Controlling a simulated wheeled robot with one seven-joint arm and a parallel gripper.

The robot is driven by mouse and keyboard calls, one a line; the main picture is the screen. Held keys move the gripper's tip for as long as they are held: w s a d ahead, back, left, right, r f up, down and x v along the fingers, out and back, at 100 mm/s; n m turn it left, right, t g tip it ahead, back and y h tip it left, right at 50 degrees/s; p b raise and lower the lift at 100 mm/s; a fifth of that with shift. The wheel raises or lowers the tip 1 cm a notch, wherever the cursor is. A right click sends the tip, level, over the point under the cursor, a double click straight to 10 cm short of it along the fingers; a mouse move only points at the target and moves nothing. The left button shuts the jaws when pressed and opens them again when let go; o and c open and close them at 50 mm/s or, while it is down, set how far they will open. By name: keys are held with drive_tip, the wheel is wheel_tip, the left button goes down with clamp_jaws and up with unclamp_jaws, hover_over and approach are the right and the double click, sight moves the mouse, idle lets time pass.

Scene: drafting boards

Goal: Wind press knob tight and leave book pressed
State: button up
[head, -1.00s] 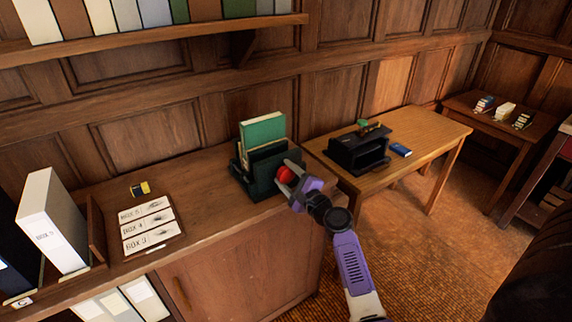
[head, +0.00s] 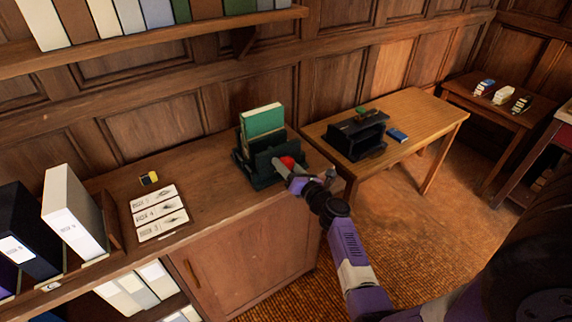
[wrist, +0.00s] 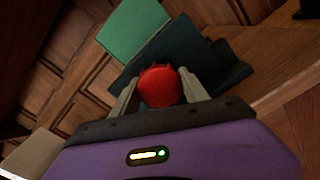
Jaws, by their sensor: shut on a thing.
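The dark green press (head: 262,179) stands on the wooden cabinet top. The red press knob (head: 287,162) is on the press's near right side. My gripper (head: 285,170) is shut on the knob, with one finger on either side of it in the wrist view (wrist: 160,86). The head view does not show how tightly the press plates bear on the book.
A small yellow and black object (head: 149,178) and a card with box labels (head: 158,212) lie left of the press. Box files (head: 75,213) stand farther left. A table (head: 430,115) with a black device (head: 355,135) is to the right.

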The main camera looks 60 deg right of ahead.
drive_tip(key=m, duration=0.9)
drive_tip(key=shift+m, duration=0.4)
drive_tip(key=shift+m, duration=0.9)
drive_tip(key=o, duration=1.4)
drive_tip(key=shift+c, duration=0.2)
drive_tip(key=v, duration=0.9)
